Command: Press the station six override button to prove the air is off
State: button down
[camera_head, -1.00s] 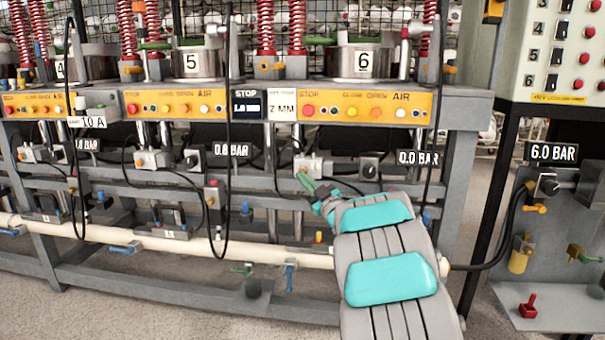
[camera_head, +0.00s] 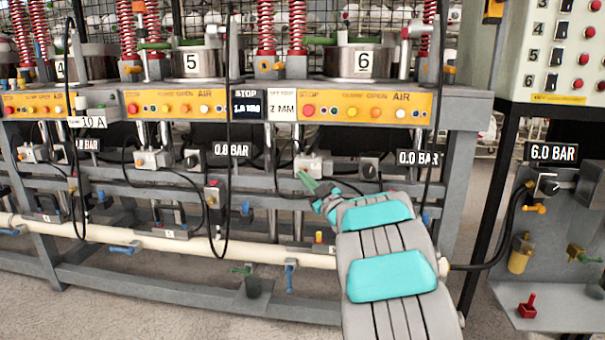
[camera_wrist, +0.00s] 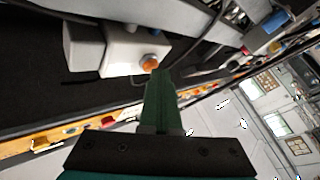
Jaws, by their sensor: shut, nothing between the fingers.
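The station six press, marked 6 (camera_head: 366,63), stands at the right end of the bench. Below its yellow panel is a pale valve block (camera_head: 309,162). In the wrist view this white block (camera_wrist: 135,48) carries a small orange button (camera_wrist: 151,63) facing my fingers. My gripper (camera_head: 302,173) has green fingers, shut and empty. Its tips (camera_wrist: 160,71) are right at the orange button in the wrist view; I cannot tell whether they touch it or whether it is pushed in. The gauge label beside station six (camera_head: 417,158) reads 0.0 BAR.
A grey knob box (camera_head: 369,168) sits right of the valve block. A cream pipe (camera_head: 180,243) and hanging black cables run along the bench frame. The supply panel at right has a 6.0 BAR label (camera_head: 553,152). Station five (camera_head: 190,64) is to the left.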

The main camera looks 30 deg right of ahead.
jog(key=shift+s+a, duration=0.45)
jog(key=shift+s, duration=0.3)
jog(key=shift+s+a+b, duration=0.35)
jog(key=shift+s+a, duration=0.35)
jog(key=shift+s, duration=0.35)
jog(key=shift+s+a+b, duration=0.3)
jog(key=shift+s+a, duration=0.4)
jog(key=shift+s, duration=0.3)
